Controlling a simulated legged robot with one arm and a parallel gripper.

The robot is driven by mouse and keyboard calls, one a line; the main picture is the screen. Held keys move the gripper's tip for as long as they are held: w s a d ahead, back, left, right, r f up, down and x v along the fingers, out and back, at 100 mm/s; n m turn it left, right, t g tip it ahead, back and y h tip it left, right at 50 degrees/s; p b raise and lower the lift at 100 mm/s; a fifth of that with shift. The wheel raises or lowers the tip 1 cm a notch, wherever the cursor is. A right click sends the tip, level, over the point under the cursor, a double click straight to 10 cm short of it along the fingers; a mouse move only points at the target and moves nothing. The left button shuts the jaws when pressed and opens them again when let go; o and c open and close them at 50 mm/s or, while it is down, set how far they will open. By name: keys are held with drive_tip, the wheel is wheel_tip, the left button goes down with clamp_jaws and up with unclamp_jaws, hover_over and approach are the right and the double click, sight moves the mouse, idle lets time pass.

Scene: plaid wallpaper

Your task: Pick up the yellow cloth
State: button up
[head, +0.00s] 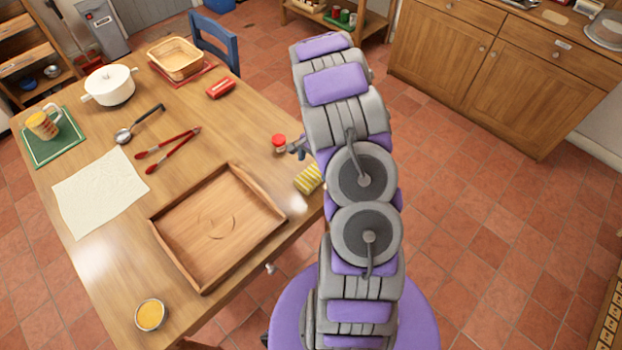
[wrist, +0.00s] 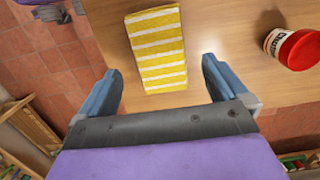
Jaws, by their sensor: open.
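The yellow cloth (head: 308,179) is folded, with white stripes, and lies near the right edge of the wooden table, partly hidden by my arm in the head view. In the wrist view the yellow cloth (wrist: 157,48) lies flat ahead of my gripper (wrist: 160,82). The two fingers are open and apart, one to each side of the cloth's near end, with nothing held between them. In the head view only a bit of my gripper (head: 299,150) shows beside my arm, close to the cloth and the red-lidded jar.
A red-lidded jar (head: 279,143) stands close to the cloth; it also shows in the wrist view (wrist: 290,48). A wooden tray (head: 217,222) lies left of the cloth. Red tongs (head: 170,148), a ladle (head: 138,124) and a white pot (head: 110,86) are farther off on the table (head: 105,275).

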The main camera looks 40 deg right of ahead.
sight(312, 174)
drive_tip(key=shift+d+f, duration=0.1)
drive_tip(key=shift+f, duration=0.4)
drive_tip(key=f, duration=0.1)
drive_tip(key=f+b, duration=0.1)
drive_tip(key=f, duration=0.1)
drive_tip(key=f+b, duration=0.1)
drive_tip(key=shift+a+f, duration=0.3)
drive_tip(key=shift+a, duration=0.1)
drive_tip(key=c, duration=1.1)
